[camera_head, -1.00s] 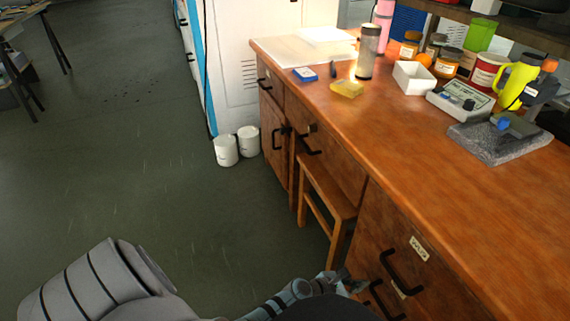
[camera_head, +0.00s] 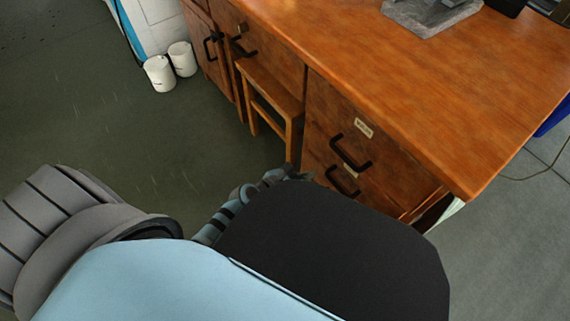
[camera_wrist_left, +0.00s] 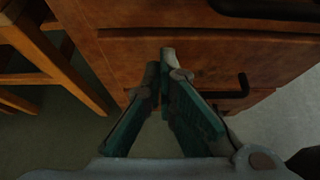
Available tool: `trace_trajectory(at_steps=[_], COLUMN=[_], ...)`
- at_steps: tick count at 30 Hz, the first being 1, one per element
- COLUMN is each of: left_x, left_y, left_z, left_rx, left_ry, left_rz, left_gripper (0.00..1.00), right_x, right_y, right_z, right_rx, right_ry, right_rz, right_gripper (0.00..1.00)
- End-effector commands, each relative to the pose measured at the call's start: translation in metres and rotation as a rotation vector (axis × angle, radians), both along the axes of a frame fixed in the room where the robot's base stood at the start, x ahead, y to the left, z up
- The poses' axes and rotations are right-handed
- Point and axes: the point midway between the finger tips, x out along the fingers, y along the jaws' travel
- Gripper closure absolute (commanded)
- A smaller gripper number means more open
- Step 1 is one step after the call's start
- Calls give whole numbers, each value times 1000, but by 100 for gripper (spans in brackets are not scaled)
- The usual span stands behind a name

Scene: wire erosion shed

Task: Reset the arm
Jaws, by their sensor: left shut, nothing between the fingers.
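My left gripper (camera_head: 285,176) shows small in the head view, partly hidden behind my own body, in front of the wooden desk's drawers. In the left wrist view, the left gripper (camera_wrist_left: 160,62) has its two greenish fingers brought together at the tips, with nothing between them. A drawer front (camera_wrist_left: 205,58) with a dark handle (camera_wrist_left: 232,92) lies beyond the fingers. I cannot tell whether the fingertips touch it. My right gripper is in neither view.
The wooden desk (camera_head: 440,100) runs across the upper right, with black drawer handles (camera_head: 350,153) on its front. A wooden stool (camera_head: 270,92) is tucked under it. Two white canisters (camera_head: 159,73) stand on the floor by a white cabinet. The floor at left is open.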

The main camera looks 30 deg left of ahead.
Motion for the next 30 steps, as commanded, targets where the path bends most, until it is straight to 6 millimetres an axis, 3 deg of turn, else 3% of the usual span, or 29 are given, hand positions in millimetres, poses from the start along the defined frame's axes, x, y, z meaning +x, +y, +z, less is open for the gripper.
trace_trajectory(at_steps=[3, 9, 19, 22, 26, 30], left_x=[-30, -57, -59, -60, -70, -108], left_y=[14, 26, 26, 26, 34, 59], left_z=[15, 32, 34, 34, 11, -51], left_rx=[5, 2, 5, 87, 544, 1246], left_ry=[4, 5, 3, -34, -157, -256], left_rz=[-1, -2, -7, -61, -345, -938], left_gripper=[100, 100, 100, 100, 100, 100], right_x=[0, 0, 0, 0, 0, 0], right_y=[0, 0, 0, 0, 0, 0], right_z=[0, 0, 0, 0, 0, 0], right_rx=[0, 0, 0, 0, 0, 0], right_ry=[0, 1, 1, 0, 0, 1], right_rz=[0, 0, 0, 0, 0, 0], right_gripper=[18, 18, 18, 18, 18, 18])
